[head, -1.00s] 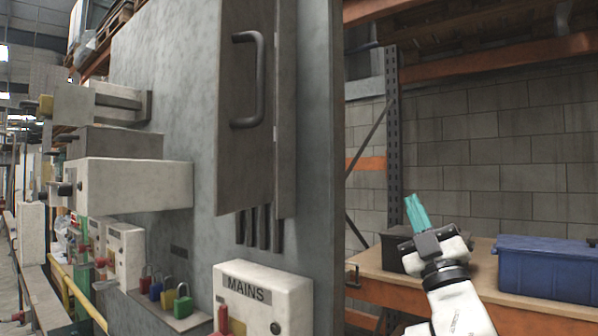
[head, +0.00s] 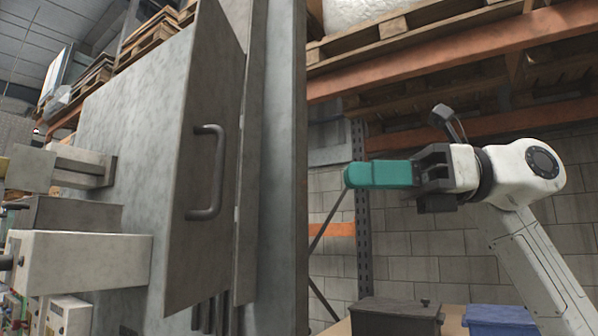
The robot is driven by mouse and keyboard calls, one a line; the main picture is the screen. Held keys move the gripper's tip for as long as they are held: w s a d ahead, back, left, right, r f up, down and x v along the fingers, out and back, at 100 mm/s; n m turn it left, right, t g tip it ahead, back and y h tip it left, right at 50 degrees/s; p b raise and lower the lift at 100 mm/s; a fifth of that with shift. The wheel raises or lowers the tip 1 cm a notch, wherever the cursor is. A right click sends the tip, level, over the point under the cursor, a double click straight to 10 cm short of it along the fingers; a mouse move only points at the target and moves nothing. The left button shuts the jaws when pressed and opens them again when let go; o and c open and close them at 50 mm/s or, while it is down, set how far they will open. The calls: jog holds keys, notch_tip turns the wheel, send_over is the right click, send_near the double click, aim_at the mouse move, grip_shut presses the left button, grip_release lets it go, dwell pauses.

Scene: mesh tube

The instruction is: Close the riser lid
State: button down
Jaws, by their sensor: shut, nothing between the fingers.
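The riser lid (head: 202,160) is a tall grey metal panel on the wall board, hinged along its right side and standing swung out from the board. A dark bar handle (head: 209,172) is fixed upright on the lid's face. Beside it is the narrow grey riser trunking (head: 250,180), with dark cables (head: 207,315) coming out below. My gripper (head: 349,176), with teal fingers, is shut and empty. It points left, to the right of the board and apart from the lid and handle.
Grey boxes (head: 80,263) project from the board at left. The board's right edge (head: 292,180) stands between the lid and my gripper. Orange shelving (head: 440,65) with pallets is overhead at right. A dark box (head: 396,318) and a blue bin (head: 497,320) are below my arm.

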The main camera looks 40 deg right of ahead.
jog(key=p+x, duration=0.5)
jog(key=x, duration=0.8)
jog(key=shift+a, duration=0.25)
jog(key=shift+w, duration=0.15)
